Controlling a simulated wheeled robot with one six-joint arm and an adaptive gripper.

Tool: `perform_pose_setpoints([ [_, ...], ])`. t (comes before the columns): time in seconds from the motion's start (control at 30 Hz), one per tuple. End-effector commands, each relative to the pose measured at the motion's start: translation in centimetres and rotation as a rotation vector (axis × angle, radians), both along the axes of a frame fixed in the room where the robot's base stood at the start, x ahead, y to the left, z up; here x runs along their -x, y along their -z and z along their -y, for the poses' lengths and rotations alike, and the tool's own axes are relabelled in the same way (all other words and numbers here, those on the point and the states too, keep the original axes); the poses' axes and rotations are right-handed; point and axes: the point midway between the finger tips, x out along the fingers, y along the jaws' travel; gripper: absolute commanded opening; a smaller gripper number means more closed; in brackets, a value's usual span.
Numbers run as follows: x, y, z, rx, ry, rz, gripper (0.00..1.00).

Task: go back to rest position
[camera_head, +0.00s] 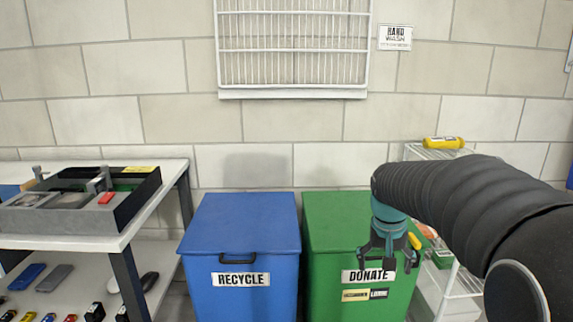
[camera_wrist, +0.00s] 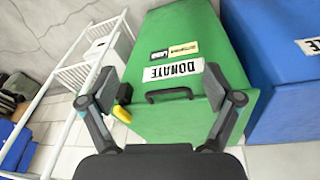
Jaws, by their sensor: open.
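My gripper (camera_head: 390,256) hangs at the end of my dark sleeved arm, in front of the green bin marked DONATE (camera_head: 323,217). Its fingers point down, and they are open and empty. In the wrist view my gripper (camera_wrist: 165,108) shows its two fingers spread wide, with the green bin (camera_wrist: 200,40) between and beyond them. The bin's lid is shut, and its black handle shows between the fingers. Part of the bin's right side is hidden behind my gripper and arm in the head view.
A blue bin marked RECYCLE (camera_head: 240,220) stands left of the green one, lid shut. A table (camera_head: 100,243) with a tray and a lower shelf of small items is at the left. A white wire rack (camera_head: 418,152) with a yellow bottle (camera_head: 443,142) stands at the right.

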Motion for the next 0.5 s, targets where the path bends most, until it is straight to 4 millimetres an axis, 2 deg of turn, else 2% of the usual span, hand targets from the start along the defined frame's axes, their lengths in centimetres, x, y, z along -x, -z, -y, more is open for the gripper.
perform_pose_setpoints([
  [0.03, 2.0, -0.1, -0.7, -0.006, -0.036, 0.011, 0.90],
  [0.1, 4.3, -0.1, -1.4, -0.012, -0.084, 0.025, 0.90],
  [0.5, 16.8, 1.1, -4.9, -0.045, -0.228, 0.131, 0.90],
])
